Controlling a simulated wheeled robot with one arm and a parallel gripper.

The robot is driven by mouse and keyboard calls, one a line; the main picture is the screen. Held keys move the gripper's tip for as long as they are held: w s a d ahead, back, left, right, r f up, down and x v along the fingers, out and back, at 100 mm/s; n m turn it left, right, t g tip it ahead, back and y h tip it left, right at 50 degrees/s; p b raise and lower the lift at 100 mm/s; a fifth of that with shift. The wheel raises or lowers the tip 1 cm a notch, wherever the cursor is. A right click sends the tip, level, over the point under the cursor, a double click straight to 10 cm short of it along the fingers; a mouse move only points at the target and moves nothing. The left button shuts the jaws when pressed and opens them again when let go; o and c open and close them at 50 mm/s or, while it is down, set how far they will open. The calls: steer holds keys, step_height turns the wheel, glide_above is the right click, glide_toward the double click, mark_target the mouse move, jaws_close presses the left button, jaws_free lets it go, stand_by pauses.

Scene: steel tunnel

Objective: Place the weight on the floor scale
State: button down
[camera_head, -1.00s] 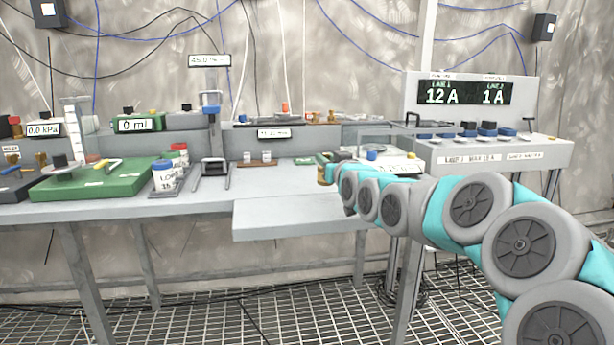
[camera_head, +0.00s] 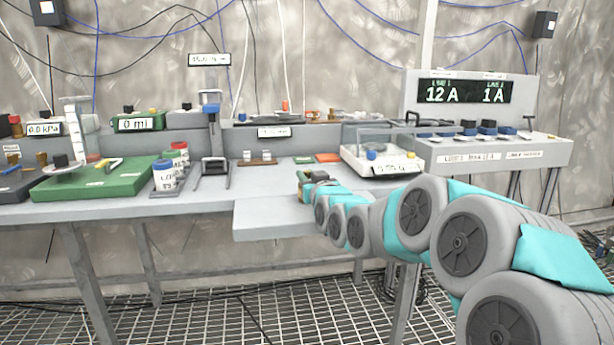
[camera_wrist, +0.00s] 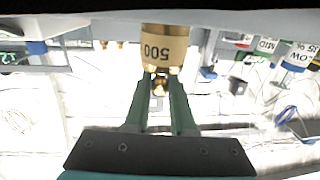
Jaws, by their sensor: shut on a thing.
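The brass weight marked 500 (camera_wrist: 163,45) is at the top middle of the wrist view, with its label upside down. My gripper (camera_wrist: 161,82) has its two green fingers closed on the weight's narrow knob. In the head view my gripper (camera_head: 303,181) is small and partly hidden by my arm, near the bench's front edge. A white scale (camera_head: 385,160) with a glass guard and a small display stands on the bench, to the right of and behind my gripper. I see no scale on the floor grating in view.
The bench (camera_head: 250,212) has a lower front shelf beneath my arm. An orange pad (camera_head: 328,157) lies left of the scale. A panel reads 12 A and 1 A (camera_head: 465,91).

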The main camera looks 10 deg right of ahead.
steer(key=shift+f, duration=0.15)
steer(key=c, duration=0.8)
jaws_free()
steer(key=shift+o, duration=0.2)
